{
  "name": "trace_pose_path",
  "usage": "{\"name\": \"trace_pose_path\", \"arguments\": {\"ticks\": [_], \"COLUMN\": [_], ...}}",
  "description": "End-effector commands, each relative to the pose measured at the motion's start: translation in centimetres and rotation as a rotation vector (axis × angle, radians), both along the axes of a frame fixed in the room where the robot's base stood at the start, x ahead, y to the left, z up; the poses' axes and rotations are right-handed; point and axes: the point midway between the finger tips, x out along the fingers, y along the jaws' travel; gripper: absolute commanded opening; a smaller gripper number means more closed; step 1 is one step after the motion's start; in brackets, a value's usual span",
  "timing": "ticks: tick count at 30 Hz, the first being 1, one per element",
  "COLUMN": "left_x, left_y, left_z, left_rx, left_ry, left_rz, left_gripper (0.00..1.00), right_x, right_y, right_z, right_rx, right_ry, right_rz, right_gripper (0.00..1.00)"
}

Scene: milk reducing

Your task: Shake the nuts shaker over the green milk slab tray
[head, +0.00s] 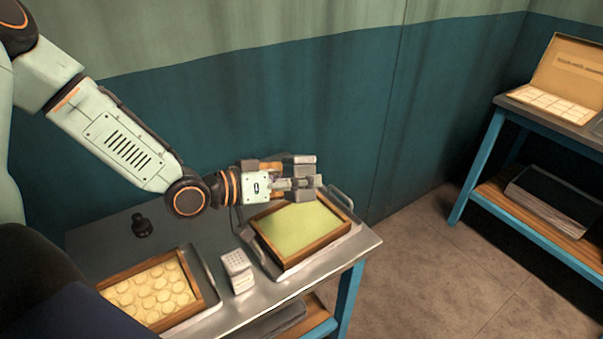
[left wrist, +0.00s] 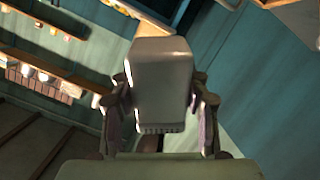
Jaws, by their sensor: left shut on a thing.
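My left gripper (head: 302,183) is shut on the nuts shaker, a pale grey box-like container that shows between the fingers in the left wrist view (left wrist: 160,80). The tray rests on a metal carrier at the right end of the table. No nuts can be made out on the slab. My right gripper is not in view.
The metal table (head: 228,318) also bears a white container with a holed top (head: 238,270), a wooden tray of round pale pieces (head: 200,294) and a small black object (head: 142,226). A second table with an open box (head: 572,72) stands at right. Floor between is clear.

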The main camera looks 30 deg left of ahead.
Motion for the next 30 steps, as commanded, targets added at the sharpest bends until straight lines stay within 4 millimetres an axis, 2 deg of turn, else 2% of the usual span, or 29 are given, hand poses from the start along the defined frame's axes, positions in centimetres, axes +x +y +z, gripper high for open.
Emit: {"name": "trace_pose_path", "arguments": {"ticks": [25,30], "left_x": [1.8,1.7], "left_y": [0.8,0.8], "left_z": [-2.0,-3.1], "left_rx": [-0.264,-0.328], "left_ry": [0.475,0.591], "left_rz": [-0.006,-0.006], "left_gripper": [0.09,0.09], "right_x": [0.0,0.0], "right_y": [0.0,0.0], "right_z": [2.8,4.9], "right_rx": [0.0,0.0], "right_ry": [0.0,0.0], "right_rz": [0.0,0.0], "right_gripper": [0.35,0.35]}}
